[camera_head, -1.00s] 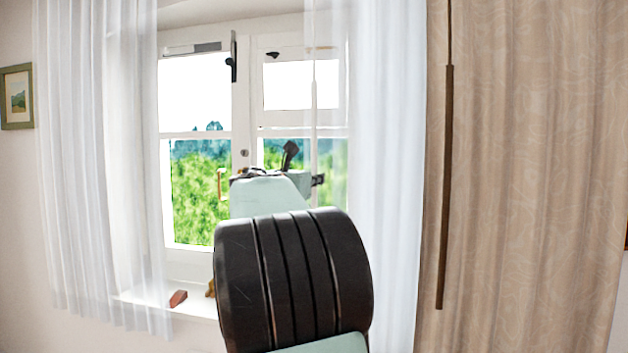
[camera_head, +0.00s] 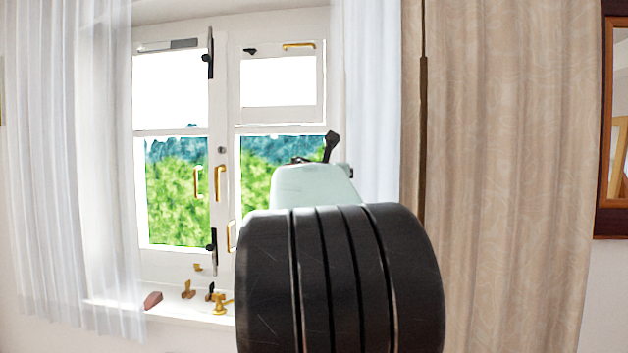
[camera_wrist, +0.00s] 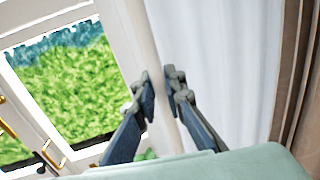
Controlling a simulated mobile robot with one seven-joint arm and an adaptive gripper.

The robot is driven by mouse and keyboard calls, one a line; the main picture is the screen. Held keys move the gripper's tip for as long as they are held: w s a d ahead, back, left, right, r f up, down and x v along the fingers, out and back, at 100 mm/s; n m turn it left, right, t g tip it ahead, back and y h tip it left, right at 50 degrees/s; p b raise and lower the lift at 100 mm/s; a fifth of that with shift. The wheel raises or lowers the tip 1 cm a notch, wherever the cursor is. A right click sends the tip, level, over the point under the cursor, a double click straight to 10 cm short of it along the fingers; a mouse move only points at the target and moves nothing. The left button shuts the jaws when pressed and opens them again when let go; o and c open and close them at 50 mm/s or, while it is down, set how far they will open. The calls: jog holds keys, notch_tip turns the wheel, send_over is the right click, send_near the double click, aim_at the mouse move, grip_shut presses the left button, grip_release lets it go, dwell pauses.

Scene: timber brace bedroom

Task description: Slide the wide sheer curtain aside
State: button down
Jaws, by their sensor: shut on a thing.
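The wide sheer curtain (camera_head: 372,110) is white and hangs bunched in a narrow band at the right side of the window. It also shows in the wrist view (camera_wrist: 225,70), right of my gripper. My gripper (camera_wrist: 160,88) is at this curtain's left edge, its fingers close together on either side of a narrow pale strip. I cannot tell whether it holds the cloth or a thin wand on it. In the head view my gripper (camera_head: 330,150) is in front of the curtain's lower left, and my arm hides the part below.
A second white sheer (camera_head: 60,170) hangs at the left of the window (camera_head: 222,120). A beige patterned drape (camera_head: 500,150) with a dark wand (camera_head: 423,140) hangs just right of the wide sheer. Small objects stand on the sill (camera_head: 200,312). A wood-framed mirror (camera_head: 604,150) is far right.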

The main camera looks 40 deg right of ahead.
aim_at(370, 132)
jog(key=s+d, duration=0.3)
jog(key=s, duration=0.1)
jog(key=shift+s+d+b, duration=0.25)
jog(key=shift+d+b, duration=0.05)
jog(key=shift+d, duration=0.1)
jog(key=c, duration=2)
grip_release()
jog(key=shift+r, duration=4.95)
jog(key=shift+a+r, duration=0.1)
